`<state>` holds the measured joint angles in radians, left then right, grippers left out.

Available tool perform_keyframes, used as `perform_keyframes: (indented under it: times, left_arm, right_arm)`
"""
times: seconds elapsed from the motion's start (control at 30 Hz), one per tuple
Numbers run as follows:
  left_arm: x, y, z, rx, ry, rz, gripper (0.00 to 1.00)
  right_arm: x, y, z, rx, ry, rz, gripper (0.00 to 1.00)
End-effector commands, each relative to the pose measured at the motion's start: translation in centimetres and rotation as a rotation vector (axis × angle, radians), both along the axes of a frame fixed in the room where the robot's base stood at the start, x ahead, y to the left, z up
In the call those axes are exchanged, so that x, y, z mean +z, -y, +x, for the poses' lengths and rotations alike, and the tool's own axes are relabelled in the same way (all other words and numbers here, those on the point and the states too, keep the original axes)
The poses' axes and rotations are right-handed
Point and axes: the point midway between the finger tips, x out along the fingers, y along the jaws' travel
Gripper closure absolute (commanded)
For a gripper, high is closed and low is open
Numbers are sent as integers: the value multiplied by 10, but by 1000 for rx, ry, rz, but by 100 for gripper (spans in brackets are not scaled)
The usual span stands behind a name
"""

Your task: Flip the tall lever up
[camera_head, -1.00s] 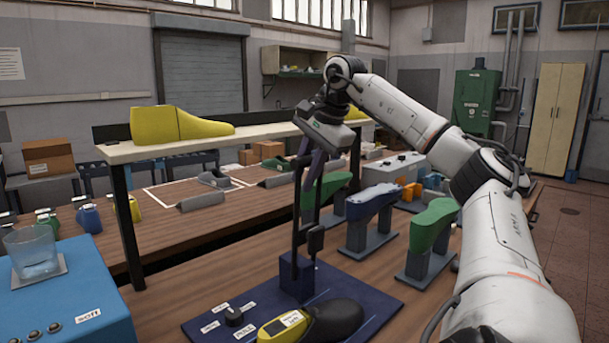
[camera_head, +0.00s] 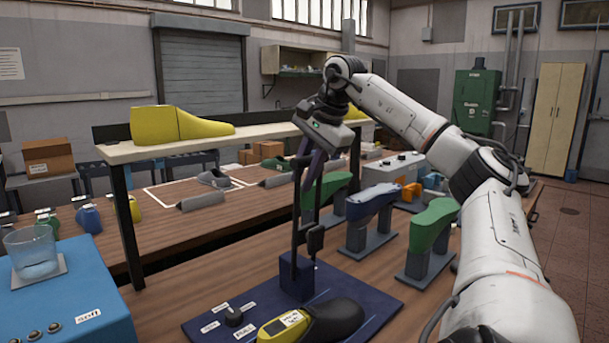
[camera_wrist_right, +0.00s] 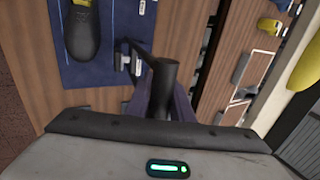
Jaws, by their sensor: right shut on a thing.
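The tall lever (camera_head: 296,222) is a thin black bar standing nearly upright from a dark blue block (camera_head: 297,277) on a navy base plate (camera_head: 376,302). My right gripper (camera_head: 305,180) is at the lever's upper end, with its dark purple fingers pointing down. In the right wrist view the lever's dark round end (camera_wrist_right: 165,75) sits between the fingers, and the gripper is shut on it. The fingers partly hide the lever's top in the head view. My left gripper is not in view.
Blue (camera_head: 372,202) and green (camera_head: 433,222) lasts stand to the right. A raised shelf (camera_head: 200,147) is behind left. A blue box (camera_head: 75,300) with a glass is at left.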

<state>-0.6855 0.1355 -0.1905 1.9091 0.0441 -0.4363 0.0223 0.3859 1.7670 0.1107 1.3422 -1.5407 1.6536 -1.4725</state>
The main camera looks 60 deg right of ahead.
Motion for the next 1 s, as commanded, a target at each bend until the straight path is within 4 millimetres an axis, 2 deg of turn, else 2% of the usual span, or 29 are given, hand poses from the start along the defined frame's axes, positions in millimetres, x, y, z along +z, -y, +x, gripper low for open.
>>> perform_keyframes:
  times: [0.6,0.63,0.73,1.0]
  left_arm:
    - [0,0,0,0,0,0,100]
    - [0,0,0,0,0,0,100]
    - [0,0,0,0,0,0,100]
    - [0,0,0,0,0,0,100]
  right_arm:
    - [-3,-1,0,2,-7,4,100]
    - [-3,-1,0,2,-7,4,78]
    - [-3,-1,0,0,-6,3,62]
    - [-1,0,0,0,-3,1,61]
